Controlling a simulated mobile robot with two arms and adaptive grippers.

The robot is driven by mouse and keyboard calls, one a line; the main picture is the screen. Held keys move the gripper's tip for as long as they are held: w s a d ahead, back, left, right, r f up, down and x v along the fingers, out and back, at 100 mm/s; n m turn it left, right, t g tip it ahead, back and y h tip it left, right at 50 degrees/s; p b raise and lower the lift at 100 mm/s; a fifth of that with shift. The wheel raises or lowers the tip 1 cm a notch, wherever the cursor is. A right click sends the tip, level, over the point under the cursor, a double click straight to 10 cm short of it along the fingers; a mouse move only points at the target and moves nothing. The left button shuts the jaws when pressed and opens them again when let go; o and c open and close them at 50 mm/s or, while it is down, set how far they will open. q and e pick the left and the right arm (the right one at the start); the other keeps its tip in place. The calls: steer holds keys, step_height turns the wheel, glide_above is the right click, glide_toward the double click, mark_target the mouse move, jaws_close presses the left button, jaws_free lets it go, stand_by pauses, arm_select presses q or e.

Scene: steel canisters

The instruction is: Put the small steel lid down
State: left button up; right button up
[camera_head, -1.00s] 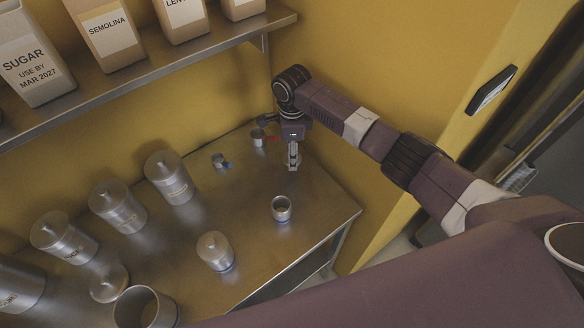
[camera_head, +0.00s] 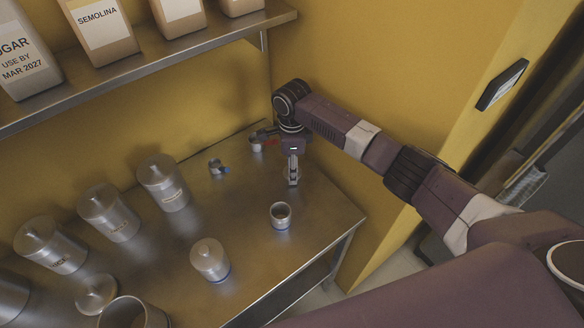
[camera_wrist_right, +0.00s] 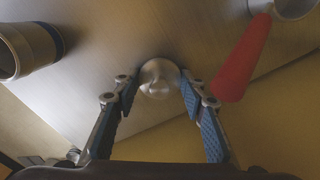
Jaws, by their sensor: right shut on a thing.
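The small steel lid (camera_wrist_right: 158,78) shows in the right wrist view as a round shiny piece between the fingertips. My right gripper (camera_wrist_right: 160,84) is shut on it; in the head view this gripper (camera_head: 293,182) points down over the back right of the steel bench (camera_head: 245,215). The lid is mostly hidden there, and I cannot tell whether it touches the bench. A small open canister (camera_head: 280,217) with a blue band stands in front of the gripper; it also shows in the wrist view (camera_wrist_right: 28,50). My left gripper is out of view.
A red-handled measuring cup (camera_head: 256,144) lies behind the gripper, its handle (camera_wrist_right: 240,62) close to the right finger. A blue-handled cup (camera_head: 216,167), a lidded small canister (camera_head: 210,260), several large canisters and a loose large lid (camera_head: 96,294) are further left. A shelf hangs above.

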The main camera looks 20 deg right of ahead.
steer(key=o, duration=1.2)
steer(key=shift+f, duration=0.1)
steer(key=shift+c, duration=0.2)
step_height(320, 180, up, 12)
steer(key=b, duration=0.1)
steer(key=shift+r, duration=0.2)
